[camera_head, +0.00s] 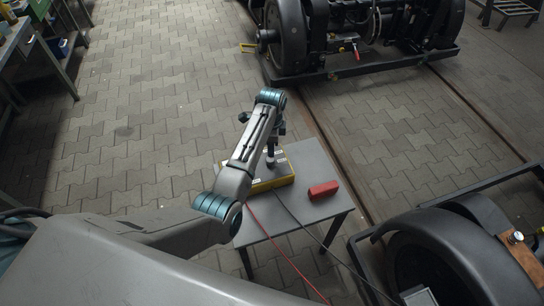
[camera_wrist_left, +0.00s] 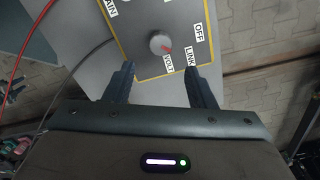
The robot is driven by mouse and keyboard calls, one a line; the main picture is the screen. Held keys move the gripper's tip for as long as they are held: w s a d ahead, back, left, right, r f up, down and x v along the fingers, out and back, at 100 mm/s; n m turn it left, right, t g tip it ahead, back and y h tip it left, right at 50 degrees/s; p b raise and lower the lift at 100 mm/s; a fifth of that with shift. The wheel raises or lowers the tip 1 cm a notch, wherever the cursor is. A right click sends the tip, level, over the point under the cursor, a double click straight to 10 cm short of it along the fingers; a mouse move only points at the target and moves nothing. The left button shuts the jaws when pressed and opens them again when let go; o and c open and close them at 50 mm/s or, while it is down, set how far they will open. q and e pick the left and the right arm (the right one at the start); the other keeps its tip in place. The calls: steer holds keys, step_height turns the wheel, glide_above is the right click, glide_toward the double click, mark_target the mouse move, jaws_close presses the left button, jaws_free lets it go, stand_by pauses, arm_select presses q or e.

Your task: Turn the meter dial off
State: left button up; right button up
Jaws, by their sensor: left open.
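The meter is a yellow-edged box (camera_head: 284,181) with a grey face, standing on a small grey table (camera_head: 318,205). In the left wrist view its grey face (camera_wrist_left: 140,15) carries a round grey dial (camera_wrist_left: 160,43) with a red mark at its lower right. Labels reading VOLT, LINK and OFF (camera_wrist_left: 199,33) run along the right side. The red mark is toward VOLT and LINK; the exact setting is hard to tell. My left gripper (camera_wrist_left: 165,75) is open, its two fingers apart, with the dial ahead between and beyond the fingertips. My right gripper is not in view.
A red block (camera_head: 323,190) lies on the table right of the meter. A red cable (camera_head: 283,254) and a black cable (camera_head: 318,243) hang over the front edge. Bogies with dark wheels (camera_head: 291,35) stand behind and at lower right.

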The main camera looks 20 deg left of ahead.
mark_target(272, 159)
arm_select(q)
step_height(272, 159, down, 8)
steer(key=shift+r, duration=0.1)
steer(key=shift+c, duration=0.2)
steer(key=c, duration=0.9)
